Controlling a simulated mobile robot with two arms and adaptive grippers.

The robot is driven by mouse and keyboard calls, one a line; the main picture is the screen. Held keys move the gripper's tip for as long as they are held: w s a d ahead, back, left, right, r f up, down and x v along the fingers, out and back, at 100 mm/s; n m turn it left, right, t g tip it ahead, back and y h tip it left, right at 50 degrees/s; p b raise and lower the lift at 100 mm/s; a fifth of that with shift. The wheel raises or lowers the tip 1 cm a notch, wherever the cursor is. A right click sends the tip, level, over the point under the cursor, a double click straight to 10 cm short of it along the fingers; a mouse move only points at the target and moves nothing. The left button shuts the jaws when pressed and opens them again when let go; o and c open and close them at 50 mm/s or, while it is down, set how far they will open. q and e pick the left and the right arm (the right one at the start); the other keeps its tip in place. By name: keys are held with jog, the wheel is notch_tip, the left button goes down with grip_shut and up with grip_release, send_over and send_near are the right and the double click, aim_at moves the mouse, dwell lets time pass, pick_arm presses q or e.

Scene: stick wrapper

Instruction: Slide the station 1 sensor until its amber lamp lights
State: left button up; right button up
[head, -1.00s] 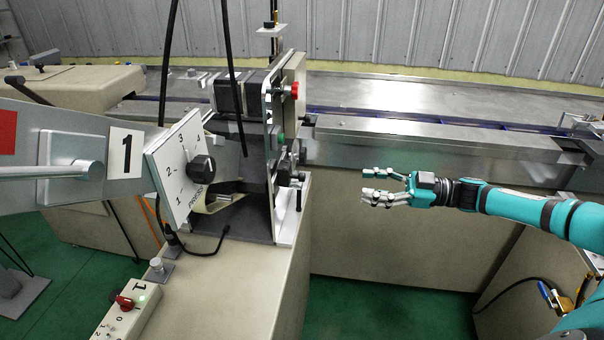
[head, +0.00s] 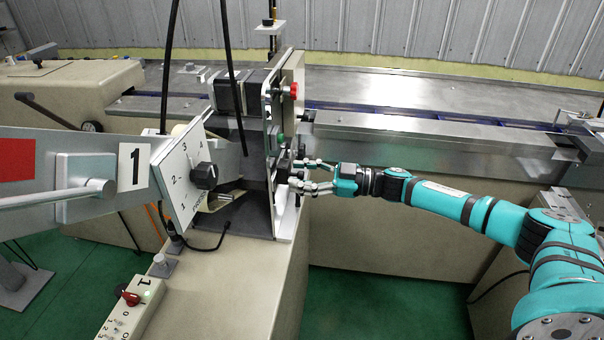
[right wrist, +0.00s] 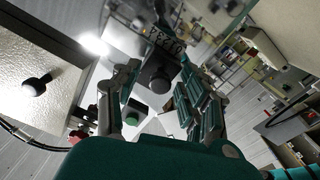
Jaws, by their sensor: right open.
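Station 1 is the machine with an upright metal plate (head: 270,120) and a "1" label (head: 132,166). My right gripper (head: 298,174) is open at the right side of this plate, fingers pointing left at the dark fittings low on it. I cannot tell for sure which fitting is the sensor. I make out no lit amber lamp. My left gripper is out of view.
A green button (right wrist: 132,117) and a red button (head: 293,90) sit on the plate near the gripper. A numbered dial (head: 204,176) and a control box (head: 135,305) with a red switch are at left. The steel conveyor (head: 400,130) runs behind; the floor (head: 390,300) below is clear.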

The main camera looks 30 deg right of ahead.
grip_shut()
dwell(0.5)
jog(key=shift+s+a+r+p, duration=0.15)
jog(key=shift+s+a+p, duration=0.3)
jog(key=shift+p, duration=0.35)
jog(key=shift+f, duration=0.25)
grip_release()
jog(key=shift+s+r, duration=0.15)
jog(key=shift+s, duration=0.05)
